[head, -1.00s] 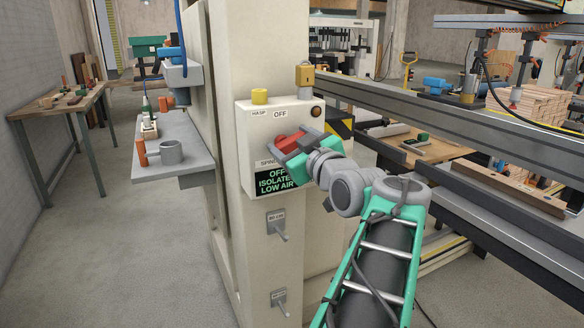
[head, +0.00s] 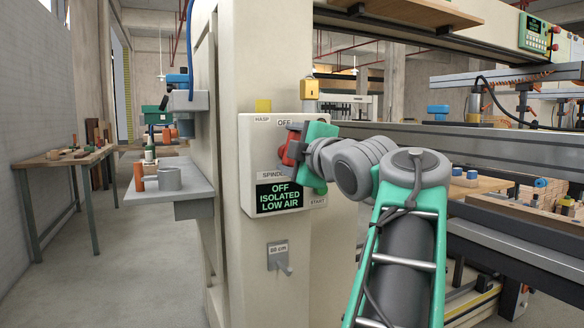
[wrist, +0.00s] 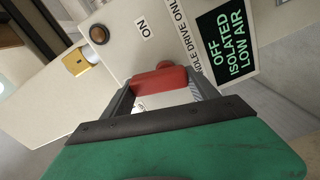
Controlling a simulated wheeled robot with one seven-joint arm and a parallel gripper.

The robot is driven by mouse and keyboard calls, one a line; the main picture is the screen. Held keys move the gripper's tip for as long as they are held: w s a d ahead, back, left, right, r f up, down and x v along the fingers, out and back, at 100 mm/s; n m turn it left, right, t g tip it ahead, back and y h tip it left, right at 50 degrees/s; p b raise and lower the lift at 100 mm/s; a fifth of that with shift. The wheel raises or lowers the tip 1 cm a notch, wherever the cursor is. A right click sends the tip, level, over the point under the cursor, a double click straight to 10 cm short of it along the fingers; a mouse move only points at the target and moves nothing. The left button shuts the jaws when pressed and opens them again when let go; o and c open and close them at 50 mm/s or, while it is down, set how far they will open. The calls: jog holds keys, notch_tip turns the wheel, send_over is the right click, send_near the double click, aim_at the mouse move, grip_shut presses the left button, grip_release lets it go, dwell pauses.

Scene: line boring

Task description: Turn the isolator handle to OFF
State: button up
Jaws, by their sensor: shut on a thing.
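The isolator box (head: 252,150) is a pale panel on the machine column, with a HASP label and an OFF label at its top. Its display (head: 280,197) reads "OFF ISOLATED LOW AIR"; the display also shows in the wrist view (wrist: 228,42). The red isolator handle (head: 287,153) is partly hidden by my gripper (head: 292,148). In the wrist view the red handle (wrist: 160,80) lies between the two grey fingers of my gripper (wrist: 160,92), which is shut on it. An ON label (wrist: 146,28) shows beyond the handle.
A grey shelf (head: 190,190) with a mug juts out at left. Machine rails (head: 450,140) run to the right. The left floor is clear.

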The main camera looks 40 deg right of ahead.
jog(key=shift+a+f+n+b, duration=0.1)
jog(key=shift+f+n+b, duration=0.05)
jog(key=shift+n+b, duration=1.15)
jog(key=shift+n, duration=0.3)
jog(key=o, duration=1.4)
jog(key=shift+c, duration=0.2)
jog(key=p+v, duration=0.1)
jog(key=v, duration=0.6)
jog(key=shift+s, duration=0.35)
